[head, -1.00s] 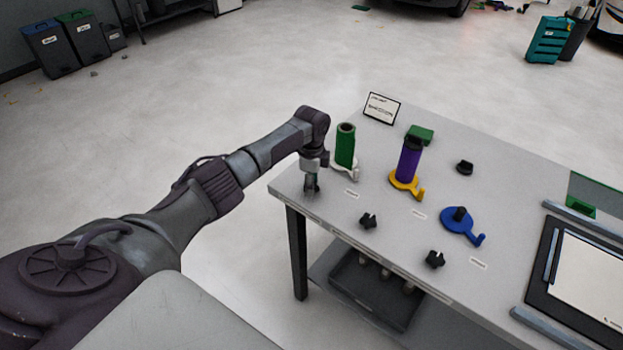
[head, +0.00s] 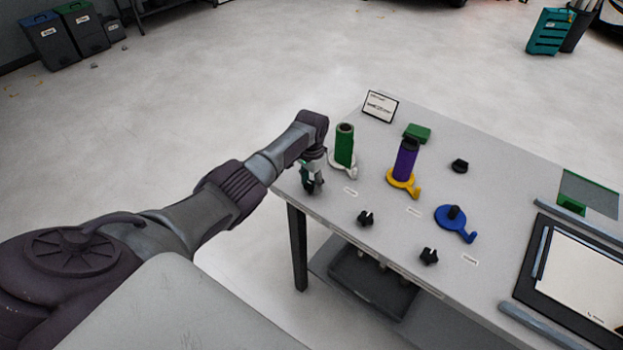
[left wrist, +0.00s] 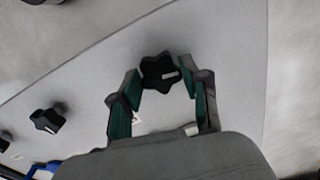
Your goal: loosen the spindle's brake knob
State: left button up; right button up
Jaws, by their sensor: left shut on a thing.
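A black star-shaped brake knob (left wrist: 160,72) with a pale mark on its face sits between my left fingertips in the left wrist view. My left gripper (left wrist: 166,82) is shut on it. Two more black knobs stand along the front edge, a middle one (head: 365,218) and a right one (head: 428,256). My right gripper is not in view.
A purple roll (head: 405,161) stands on a yellow base (head: 404,188). A blue base (head: 455,222) has a short bare spindle. A small sign (head: 380,106) stands at the back left. A framed panel (head: 580,275) lies at the right.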

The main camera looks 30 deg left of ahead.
aim_at(311, 184)
pick_arm(q)
jog(key=n+p, duration=0.1)
jog(key=n, duration=0.3)
jog(key=shift+n+p, duration=0.35)
jog(key=shift+n, duration=1.45)
jog(key=o, duration=1.1)
jog(key=shift+o, duration=0.2)
notch_tip(311, 184, up, 12)
